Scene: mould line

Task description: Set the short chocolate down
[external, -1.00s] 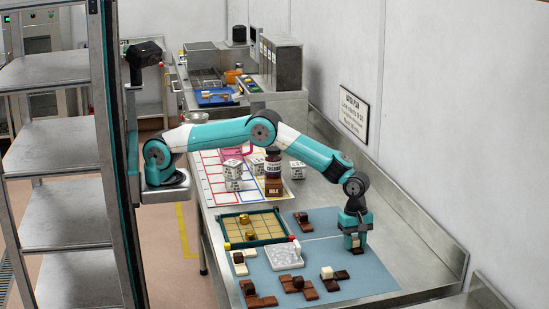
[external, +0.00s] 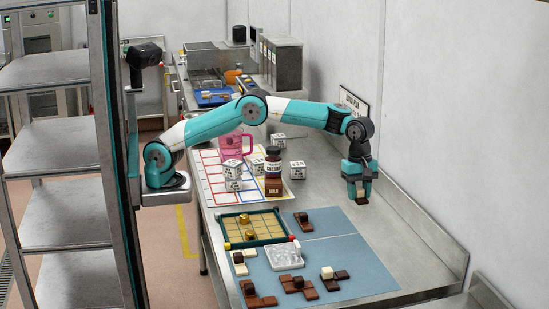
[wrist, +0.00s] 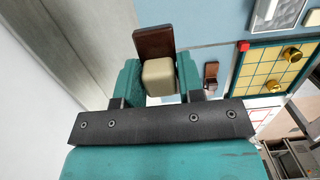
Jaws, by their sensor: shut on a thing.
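My gripper (external: 360,189) is raised above the right side of the steel bench, shut on a chocolate (external: 361,200). In the wrist view the chocolate is a flat brown piece (wrist: 153,42) with a cream cube (wrist: 158,76) on it. The cube sits between my two fingers. The chocolate hangs clear of the blue mat (external: 350,262). Several other brown-and-cream chocolates rest on the mat, among them a brown one (external: 304,221) at its back and one with a cream cube (external: 328,273) near its front.
A teal-framed grid tray (external: 255,241) with gold pieces and a pale mould (external: 284,257) stand on the left. A jar (external: 273,160), a pink jug (external: 231,146) and several white cubes stand farther back. The mat's right part is clear. A wall runs along the right.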

